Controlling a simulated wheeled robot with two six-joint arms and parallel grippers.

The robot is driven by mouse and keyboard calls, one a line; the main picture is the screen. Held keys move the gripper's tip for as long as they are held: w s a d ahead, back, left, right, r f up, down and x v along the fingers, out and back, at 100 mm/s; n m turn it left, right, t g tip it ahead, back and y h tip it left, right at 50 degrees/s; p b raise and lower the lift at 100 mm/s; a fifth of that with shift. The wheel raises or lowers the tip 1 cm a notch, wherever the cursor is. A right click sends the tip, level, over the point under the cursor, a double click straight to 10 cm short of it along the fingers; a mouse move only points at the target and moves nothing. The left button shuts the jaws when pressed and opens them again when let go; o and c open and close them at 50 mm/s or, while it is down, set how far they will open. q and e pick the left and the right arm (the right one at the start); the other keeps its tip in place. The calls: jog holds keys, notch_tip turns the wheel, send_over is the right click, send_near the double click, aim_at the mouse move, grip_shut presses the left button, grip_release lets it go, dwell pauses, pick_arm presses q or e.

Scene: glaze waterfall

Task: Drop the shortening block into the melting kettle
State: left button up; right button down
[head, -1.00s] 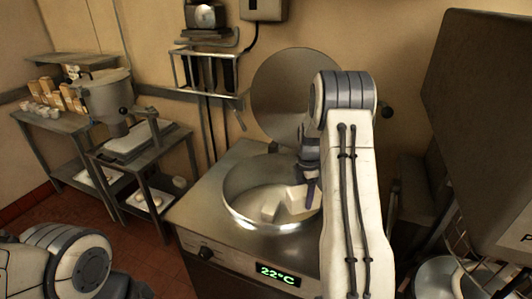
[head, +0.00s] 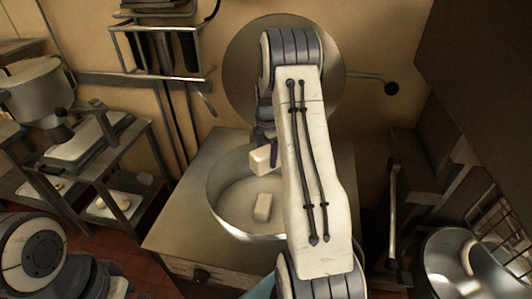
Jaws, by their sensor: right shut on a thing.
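The melting kettle (head: 217,199) is a round steel bowl set in a metal cabinet, its round lid (head: 240,85) raised behind it. A whitish block (head: 263,207) lies inside on the bowl's floor. My right gripper (head: 266,143) is shut on a second whitish block, the shortening block (head: 261,159), which shows against the back part of the bowl. My arm hides the bowl's right side and part of the gripper. Its exact height above the bowl is hard to tell. Of my left arm only links show at the lower left; its gripper is out of view.
A hanging tool rack (head: 160,50) is on the wall at the back left. Metal stands with a mixer-like machine (head: 35,90) are at left. A lever with a black knob (head: 391,88) sticks out right of the lid. A steel bowl (head: 445,262) stands at lower right.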

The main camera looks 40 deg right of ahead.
notch_tip(320, 180, down, 5)
jog(key=b, duration=0.3)
jog(key=shift+r, duration=0.15)
grip_release()
jog(key=shift+s, duration=0.1)
notch_tip(320, 180, up, 11)
jog(key=b, duration=0.2)
jog(key=shift+f+b, duration=0.2)
jog(key=shift+b, duration=0.1)
jog(key=shift+f, duration=0.1)
